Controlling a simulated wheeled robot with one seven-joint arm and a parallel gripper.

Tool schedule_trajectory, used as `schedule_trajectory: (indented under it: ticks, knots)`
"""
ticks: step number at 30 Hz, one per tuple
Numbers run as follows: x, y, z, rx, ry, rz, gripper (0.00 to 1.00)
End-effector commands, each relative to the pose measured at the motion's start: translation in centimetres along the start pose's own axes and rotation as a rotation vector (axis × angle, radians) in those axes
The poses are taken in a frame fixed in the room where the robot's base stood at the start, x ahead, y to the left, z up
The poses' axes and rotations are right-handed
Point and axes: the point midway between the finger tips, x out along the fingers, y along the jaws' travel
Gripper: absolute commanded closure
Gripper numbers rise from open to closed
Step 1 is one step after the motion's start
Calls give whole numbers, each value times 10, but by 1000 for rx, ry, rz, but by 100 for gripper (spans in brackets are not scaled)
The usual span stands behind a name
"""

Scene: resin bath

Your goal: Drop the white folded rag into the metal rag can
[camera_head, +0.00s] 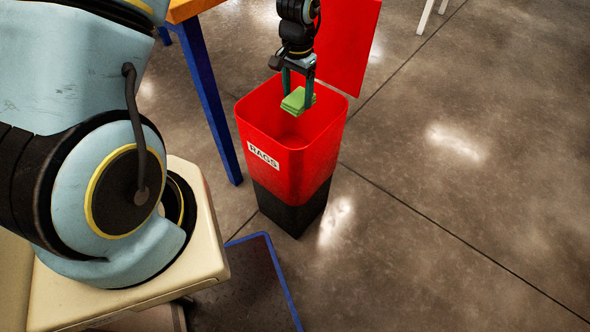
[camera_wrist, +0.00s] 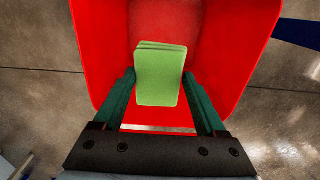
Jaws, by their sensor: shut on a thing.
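My gripper (camera_head: 299,92) is shut on a green folded rag (camera_head: 294,102). It holds the rag over the open mouth of a red can with a black base (camera_head: 300,170) and a "RAGS" label on its front. The can's red lid (camera_head: 346,45) stands raised at the back. In the wrist view, the green rag (camera_wrist: 160,80) is between the two green fingers of my gripper (camera_wrist: 159,92), with the red walls of the can (camera_wrist: 95,40) around it. The rag looks green, and no white rag shows in either view.
A table with a blue leg (camera_head: 208,85) stands left of the can. A blue-edged dark panel or mat (camera_head: 245,285) lies in front of it. A white leg (camera_head: 428,12) shows at the top right. The concrete floor (camera_head: 470,190) to the right is clear.

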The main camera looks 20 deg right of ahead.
Motion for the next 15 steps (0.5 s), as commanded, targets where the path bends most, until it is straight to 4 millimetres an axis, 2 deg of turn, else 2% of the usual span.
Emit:
schedule_trajectory:
  ticks: [2,9,10,15]
  knots:
    - [6,0,0,0,0,0,87]
    - [4,0,0,0,1,0,87]
    - [4,0,0,0,1,0,25]
    - [4,0,0,0,1,0,6]
